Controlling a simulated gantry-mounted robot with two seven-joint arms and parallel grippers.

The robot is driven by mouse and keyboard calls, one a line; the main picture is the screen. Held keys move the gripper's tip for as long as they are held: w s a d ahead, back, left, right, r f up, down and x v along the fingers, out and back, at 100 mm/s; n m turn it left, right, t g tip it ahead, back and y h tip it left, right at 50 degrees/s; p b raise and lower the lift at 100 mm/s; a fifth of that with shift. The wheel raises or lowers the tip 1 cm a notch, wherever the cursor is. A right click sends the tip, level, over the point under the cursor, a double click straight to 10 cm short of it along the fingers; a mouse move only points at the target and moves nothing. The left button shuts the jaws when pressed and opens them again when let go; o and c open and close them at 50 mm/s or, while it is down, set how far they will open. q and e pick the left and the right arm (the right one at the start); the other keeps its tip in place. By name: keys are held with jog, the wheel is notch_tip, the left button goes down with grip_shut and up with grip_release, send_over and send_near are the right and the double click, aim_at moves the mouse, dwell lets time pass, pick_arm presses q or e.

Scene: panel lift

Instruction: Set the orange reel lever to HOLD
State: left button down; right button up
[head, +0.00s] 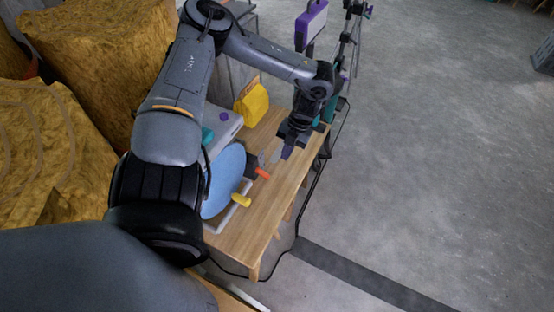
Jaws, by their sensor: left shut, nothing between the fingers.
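The orange reel lever (262,173) is a small orange handle beside a dark reel part, just right of a large blue disc (226,182) on the wooden table (262,212). A yellow handle (241,200) sticks out lower down, in front of the disc. My left gripper (287,152) points down over the table, up and to the right of the orange lever and apart from it. Its fingers are shut and empty. The lever's markings are too small to read. My right gripper is not in view.
A yellow bag-like object (251,102) stands at the table's back. A purple case (311,24) and a stand (349,40) are behind the table. Large straw-coloured bales (98,60) fill the left. A dark cable runs along the table's right side.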

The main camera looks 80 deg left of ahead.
pick_arm(q)
jog(key=shift+w+d+r, duration=0.15)
jog(key=shift+w+r, duration=0.6)
jog(key=shift+r, duration=0.1)
